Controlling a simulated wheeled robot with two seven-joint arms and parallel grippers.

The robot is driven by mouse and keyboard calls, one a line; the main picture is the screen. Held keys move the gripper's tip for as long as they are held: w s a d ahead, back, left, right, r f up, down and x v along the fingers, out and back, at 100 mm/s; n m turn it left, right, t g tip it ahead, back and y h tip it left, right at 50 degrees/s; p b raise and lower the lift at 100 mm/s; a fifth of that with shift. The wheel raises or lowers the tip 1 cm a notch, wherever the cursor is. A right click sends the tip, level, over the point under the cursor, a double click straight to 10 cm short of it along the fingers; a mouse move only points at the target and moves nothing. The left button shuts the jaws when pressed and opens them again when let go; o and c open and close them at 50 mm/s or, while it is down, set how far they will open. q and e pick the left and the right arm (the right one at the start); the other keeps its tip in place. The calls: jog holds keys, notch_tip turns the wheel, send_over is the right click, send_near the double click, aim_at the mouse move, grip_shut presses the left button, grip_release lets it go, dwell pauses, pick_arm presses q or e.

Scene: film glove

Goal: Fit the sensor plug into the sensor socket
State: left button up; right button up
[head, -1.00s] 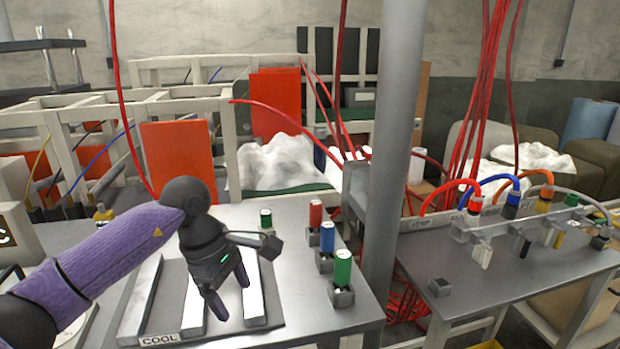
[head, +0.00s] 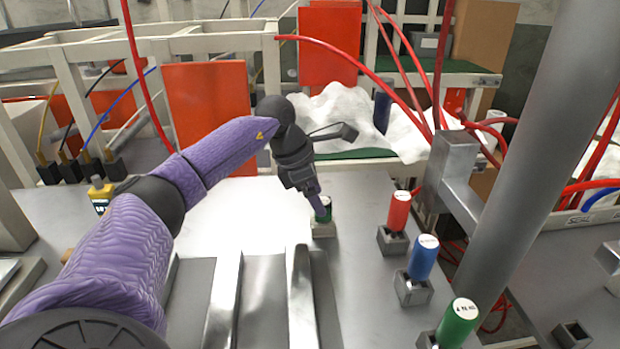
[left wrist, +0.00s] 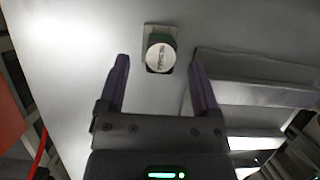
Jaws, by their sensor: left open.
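A short dark green plug (head: 324,211) with a pale round labelled top stands in a small light holder on the grey table. I cannot read its label, so I cannot tell whether it is the sensor plug. It also shows in the left wrist view (left wrist: 160,55), with its holder behind it. My left gripper (head: 318,204) is right at this plug. In the left wrist view my left gripper (left wrist: 158,66) is open, with one purple finger on each side of the plug and gaps between. I cannot make out a sensor socket. My right gripper is in no view.
A red plug (head: 398,212), a blue plug (head: 422,257) and a taller green plug (head: 458,322) stand in grey holders along the right edge. Metal rails (head: 300,300) lie in front. A thick grey post (head: 540,130) rises at the right. An empty-looking holder (head: 572,334) sits beyond it.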

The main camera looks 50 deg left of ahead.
pick_arm(q)
jog(key=x, duration=0.4)
jog(key=shift+b, duration=0.4)
jog(key=shift+r, duration=0.1)
grip_shut()
jog(key=shift+r+p, duration=0.45)
jog(key=shift+p, duration=0.1)
